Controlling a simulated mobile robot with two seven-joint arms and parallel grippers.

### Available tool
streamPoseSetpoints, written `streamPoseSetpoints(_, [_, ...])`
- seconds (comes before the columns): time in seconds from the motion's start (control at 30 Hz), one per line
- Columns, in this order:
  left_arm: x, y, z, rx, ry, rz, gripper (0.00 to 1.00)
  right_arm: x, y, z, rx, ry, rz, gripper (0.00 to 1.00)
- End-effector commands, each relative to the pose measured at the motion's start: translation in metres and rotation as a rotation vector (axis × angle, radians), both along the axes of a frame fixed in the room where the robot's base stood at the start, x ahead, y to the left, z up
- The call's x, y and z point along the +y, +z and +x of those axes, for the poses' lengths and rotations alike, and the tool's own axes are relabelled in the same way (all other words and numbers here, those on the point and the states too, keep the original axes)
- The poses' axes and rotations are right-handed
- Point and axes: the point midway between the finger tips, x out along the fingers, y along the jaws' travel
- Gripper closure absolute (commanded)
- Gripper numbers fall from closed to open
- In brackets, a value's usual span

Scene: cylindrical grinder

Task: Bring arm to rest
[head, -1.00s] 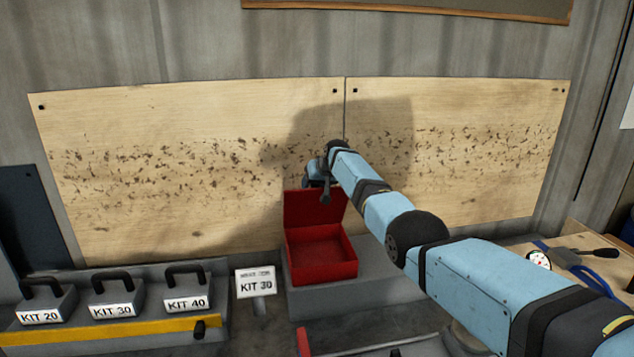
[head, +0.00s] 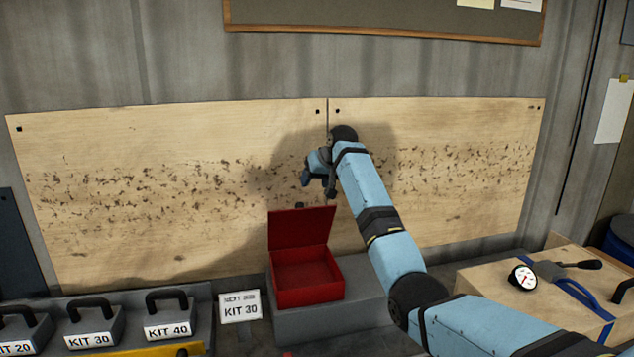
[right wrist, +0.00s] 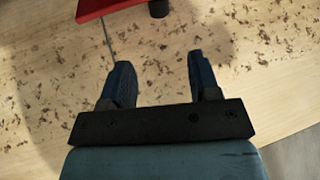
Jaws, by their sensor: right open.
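My right arm comes in from the lower right in the head view, and its gripper (head: 316,182) is raised above and behind the open red box. In the right wrist view the two fingers of my right gripper (right wrist: 160,85) stand apart with nothing between them, against the speckled wooden panel. The red box (head: 306,280) sits with its lid up on a grey block (head: 345,308), and it looks empty. A red edge shows at the top of the right wrist view (right wrist: 98,8). My left gripper is not in view.
Kit blocks with handles, among them KIT 30 (head: 92,327) and KIT 40 (head: 168,318), stand at lower left beside a KIT 30 sign (head: 240,307). A wooden panel (head: 170,130) stands behind. A wooden box (head: 490,280) with a dial gauge (head: 522,277) is at right.

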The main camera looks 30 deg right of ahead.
Motion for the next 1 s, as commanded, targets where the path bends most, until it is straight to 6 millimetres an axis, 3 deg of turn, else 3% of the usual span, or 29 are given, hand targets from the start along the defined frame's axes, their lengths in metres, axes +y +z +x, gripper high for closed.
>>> streamPoseSetpoints(0.67, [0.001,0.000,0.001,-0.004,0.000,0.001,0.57,0.001,-0.001,-0.005,0.004,0.001,-0.004,0.44])
streamPoseSetpoints(0.77, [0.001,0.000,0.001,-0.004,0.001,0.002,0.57,0.006,-0.027,-0.014,0.020,0.009,-0.023,0.44])
streamPoseSetpoints(0.87, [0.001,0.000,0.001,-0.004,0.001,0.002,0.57,0.017,-0.073,-0.034,0.047,0.023,-0.061,0.44])
streamPoseSetpoints(1.0, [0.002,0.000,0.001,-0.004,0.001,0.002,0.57,0.038,-0.147,-0.080,0.090,0.053,-0.123,0.44])
